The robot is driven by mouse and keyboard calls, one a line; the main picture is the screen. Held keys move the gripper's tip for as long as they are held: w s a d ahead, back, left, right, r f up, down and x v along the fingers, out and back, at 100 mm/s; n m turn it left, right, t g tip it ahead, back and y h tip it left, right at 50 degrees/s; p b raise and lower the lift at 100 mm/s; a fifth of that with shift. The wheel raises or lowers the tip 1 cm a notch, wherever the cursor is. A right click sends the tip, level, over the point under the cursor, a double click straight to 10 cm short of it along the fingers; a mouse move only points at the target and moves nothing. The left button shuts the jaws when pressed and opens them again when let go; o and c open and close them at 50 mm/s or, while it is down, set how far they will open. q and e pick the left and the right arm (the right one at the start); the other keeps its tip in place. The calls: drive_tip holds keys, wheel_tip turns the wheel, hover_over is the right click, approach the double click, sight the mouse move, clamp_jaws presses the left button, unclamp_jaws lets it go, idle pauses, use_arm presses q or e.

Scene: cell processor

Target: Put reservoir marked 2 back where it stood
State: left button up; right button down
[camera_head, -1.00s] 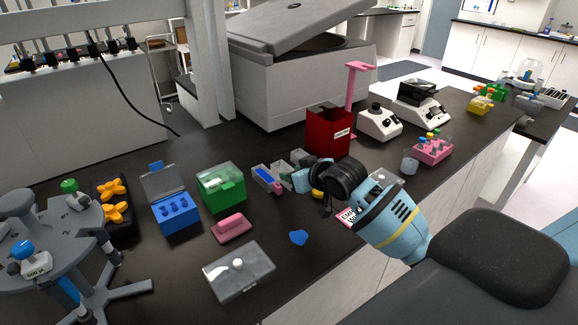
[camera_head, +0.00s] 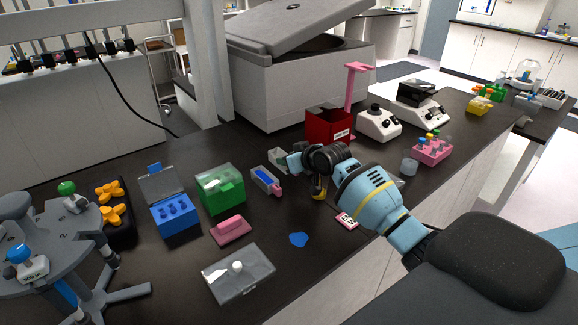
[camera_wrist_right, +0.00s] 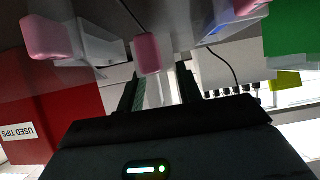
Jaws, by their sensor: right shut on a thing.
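My right gripper (camera_head: 306,160) is over the bench, left of and in front of the red bin. In the right wrist view its dark fingers (camera_wrist_right: 160,90) are shut on a pale reservoir with a pink end (camera_wrist_right: 147,53). No number can be read on it. A reservoir with blue contents and a pink end (camera_head: 265,180) stands on the bench left of the gripper. Another pale reservoir (camera_head: 278,158) is partly hidden behind the gripper. The wrist view also shows a pink-ended reservoir (camera_wrist_right: 45,38) near the red bin. My left gripper is not in view.
The red used-tips bin (camera_head: 325,125) stands behind the gripper. A green box (camera_head: 220,190), blue box (camera_head: 175,215) and pink block (camera_head: 231,229) lie to the left. A yellow item (camera_head: 319,191) is below the gripper. Bare bench lies around the blue patch (camera_head: 298,239).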

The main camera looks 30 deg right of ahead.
drive_tip(key=shift+f, duration=1.25)
drive_tip(key=shift+f, duration=0.2)
drive_tip(key=c, duration=0.9)
unclamp_jaws()
drive_tip(key=shift+c, duration=0.2)
drive_tip(key=shift+r, duration=0.3)
drive_tip(key=shift+s+r, duration=0.1)
drive_tip(key=shift+s, duration=0.3)
drive_tip(key=v, duration=1.1)
drive_tip(key=shift+s+r, duration=0.1)
